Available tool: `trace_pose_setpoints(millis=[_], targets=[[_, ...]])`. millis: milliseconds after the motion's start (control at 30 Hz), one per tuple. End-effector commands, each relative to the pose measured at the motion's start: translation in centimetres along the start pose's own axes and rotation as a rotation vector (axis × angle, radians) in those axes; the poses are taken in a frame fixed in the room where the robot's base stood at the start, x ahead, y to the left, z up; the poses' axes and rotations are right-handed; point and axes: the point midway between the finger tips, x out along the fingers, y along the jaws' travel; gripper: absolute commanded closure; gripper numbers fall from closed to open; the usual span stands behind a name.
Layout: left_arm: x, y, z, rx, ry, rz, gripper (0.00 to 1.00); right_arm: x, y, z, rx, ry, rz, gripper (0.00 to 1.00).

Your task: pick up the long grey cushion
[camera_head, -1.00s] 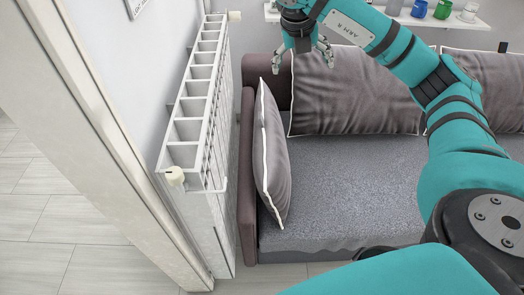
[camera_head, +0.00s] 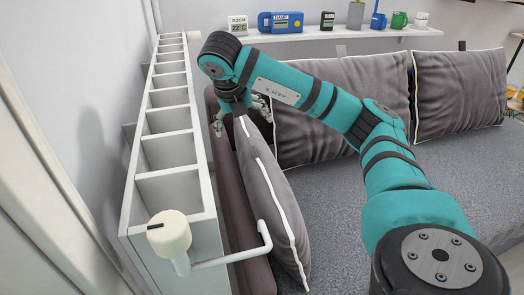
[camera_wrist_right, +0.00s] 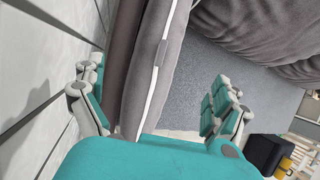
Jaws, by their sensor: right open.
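A grey cushion with white piping (camera_head: 270,195) leans upright against the left armrest of the sofa. Two wider grey cushions, one at the middle (camera_head: 310,130) and one at the right (camera_head: 458,92), rest against the backrest. My right gripper (camera_head: 240,115) is open above the far top end of the leaning cushion. In the right wrist view the edge of the leaning cushion (camera_wrist_right: 155,75) runs between the spread fingers (camera_wrist_right: 155,108), nearer the left ones. Contact cannot be told. My left gripper is not in view.
The brown armrest (camera_head: 232,190) stands beside the leaning cushion, close to a white radiator (camera_head: 168,150) on the left. A wall shelf (camera_head: 335,34) with cups and small boxes is behind. The grey seat (camera_head: 350,220) is bare in front of the back cushions.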

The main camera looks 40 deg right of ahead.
Motion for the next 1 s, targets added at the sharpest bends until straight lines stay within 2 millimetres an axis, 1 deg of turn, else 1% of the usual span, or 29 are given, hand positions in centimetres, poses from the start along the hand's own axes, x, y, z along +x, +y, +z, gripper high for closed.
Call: trace_pose_setpoints(millis=[33,100,400,500,600,767,1000], targets=[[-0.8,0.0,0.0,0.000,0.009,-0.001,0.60,0.9,0.1,-0.2,-0.001,0.003,-0.001,0.00],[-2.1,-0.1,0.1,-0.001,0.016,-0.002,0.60,1.6,0.1,-0.2,-0.001,0.004,0.000,0.00],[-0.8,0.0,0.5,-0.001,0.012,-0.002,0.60,8.1,0.0,-0.2,0.000,0.005,-0.004,0.00],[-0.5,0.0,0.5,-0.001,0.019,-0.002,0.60,9.7,0.0,-0.2,0.000,0.003,-0.002,0.00],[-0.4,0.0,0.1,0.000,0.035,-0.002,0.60,10.7,-0.1,-0.2,-0.001,0.004,-0.002,0.00],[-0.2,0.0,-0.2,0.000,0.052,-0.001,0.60,11.4,-0.1,-0.2,-0.001,0.003,-0.001,0.00],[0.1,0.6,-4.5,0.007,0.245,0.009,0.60,14.2,-0.3,-0.8,-0.001,0.003,-0.002,0.00]])
